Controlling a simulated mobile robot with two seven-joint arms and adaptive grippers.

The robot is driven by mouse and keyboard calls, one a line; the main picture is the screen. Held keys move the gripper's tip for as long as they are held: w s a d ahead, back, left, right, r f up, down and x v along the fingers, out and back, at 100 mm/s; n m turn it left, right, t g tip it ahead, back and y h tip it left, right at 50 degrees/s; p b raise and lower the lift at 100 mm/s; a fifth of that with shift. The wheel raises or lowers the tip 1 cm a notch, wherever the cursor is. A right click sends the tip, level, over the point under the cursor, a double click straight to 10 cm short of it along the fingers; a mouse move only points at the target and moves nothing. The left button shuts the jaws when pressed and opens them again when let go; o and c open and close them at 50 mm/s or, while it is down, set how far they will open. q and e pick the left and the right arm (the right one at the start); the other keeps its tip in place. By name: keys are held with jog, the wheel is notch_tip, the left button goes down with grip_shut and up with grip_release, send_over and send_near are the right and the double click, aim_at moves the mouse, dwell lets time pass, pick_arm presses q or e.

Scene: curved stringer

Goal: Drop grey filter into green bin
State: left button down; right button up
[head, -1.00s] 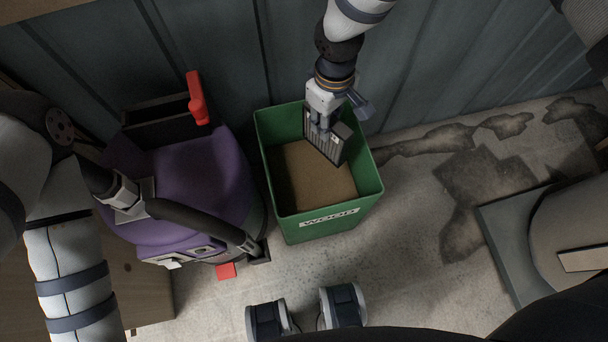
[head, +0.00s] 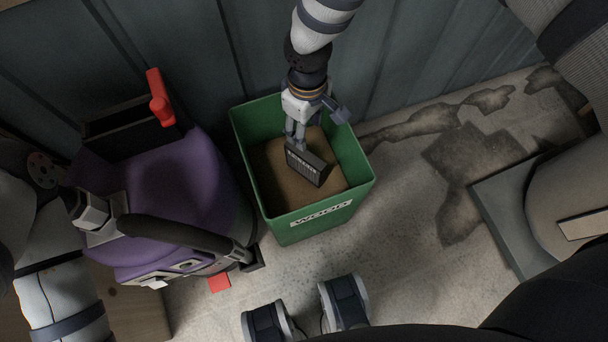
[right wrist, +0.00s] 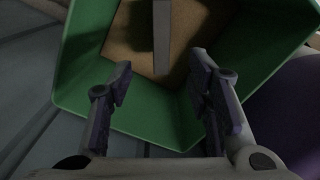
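The grey filter (head: 306,165) is a dark grey box with a ribbed face. In the head view it is inside the green bin (head: 318,218), just below my right gripper. In the right wrist view the filter (right wrist: 162,36) shows as a narrow grey bar beyond the fingertips, apart from both. I cannot tell whether it rests on the bin's brown bottom or is still falling. My right gripper (head: 296,143) points down into the bin; in the right wrist view its fingers (right wrist: 162,88) are spread and empty.
A purple vacuum machine (head: 165,200) with a black hose and red handle stands left of the bin. A grey wall runs behind. A grey base with a rounded light body (head: 575,205) stands at the right. Stained floor between is clear.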

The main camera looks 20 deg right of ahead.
notch_tip(320, 180, up, 12)
dwell(0.5)
